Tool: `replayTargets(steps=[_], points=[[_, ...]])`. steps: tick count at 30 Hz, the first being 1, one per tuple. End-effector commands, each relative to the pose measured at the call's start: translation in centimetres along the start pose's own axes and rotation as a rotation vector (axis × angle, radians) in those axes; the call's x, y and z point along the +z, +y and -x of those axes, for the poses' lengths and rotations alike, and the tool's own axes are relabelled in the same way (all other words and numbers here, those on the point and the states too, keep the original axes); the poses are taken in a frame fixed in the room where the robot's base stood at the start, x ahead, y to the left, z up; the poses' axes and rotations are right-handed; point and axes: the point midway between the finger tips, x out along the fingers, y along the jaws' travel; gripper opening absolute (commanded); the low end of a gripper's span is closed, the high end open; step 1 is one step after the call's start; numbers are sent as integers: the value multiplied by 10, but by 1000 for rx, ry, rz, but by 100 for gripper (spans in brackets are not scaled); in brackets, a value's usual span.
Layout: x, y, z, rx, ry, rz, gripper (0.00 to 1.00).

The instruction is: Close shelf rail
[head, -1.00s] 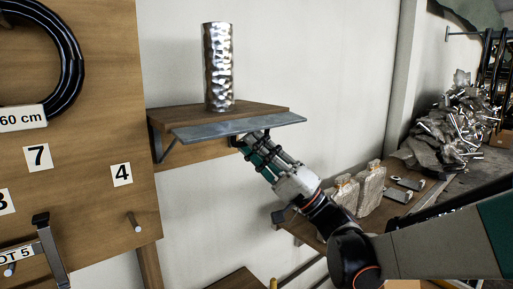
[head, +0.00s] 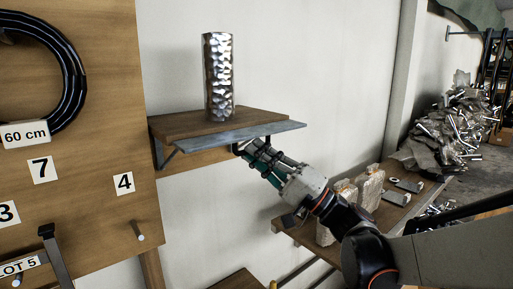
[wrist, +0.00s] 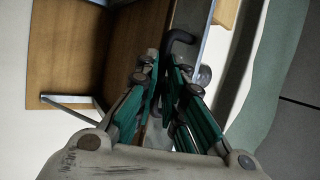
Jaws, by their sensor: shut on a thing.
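The shelf rail (head: 240,137) is a long grey metal strip along the front of a brown wooden shelf (head: 165,125) on the wall. In the head view it stands tilted outward from the shelf's front edge. In the wrist view the rail (wrist: 190,18) runs down from the top, with a dark curved handle (wrist: 182,37) on it. My gripper (head: 243,149) is under the rail near its middle. In the wrist view my gripper (wrist: 163,75) has its green fingers close together, shut on the handle. The fingers hide the handle's lower part.
A hammered metal cylinder (head: 218,78) stands upright on the shelf. A wooden board (head: 90,220) with number labels is close on the left. Bare wall lies right of the shelf.

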Motion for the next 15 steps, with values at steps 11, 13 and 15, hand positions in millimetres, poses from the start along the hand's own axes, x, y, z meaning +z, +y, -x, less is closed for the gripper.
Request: replayTargets(steps=[11, 13, 15], points=[[-4, -36, -7, 323, -3, -127, 0], [-4, -40, -8, 386, -4, -152, 0], [-5, -44, -10, 448, -5, -177, 0]])
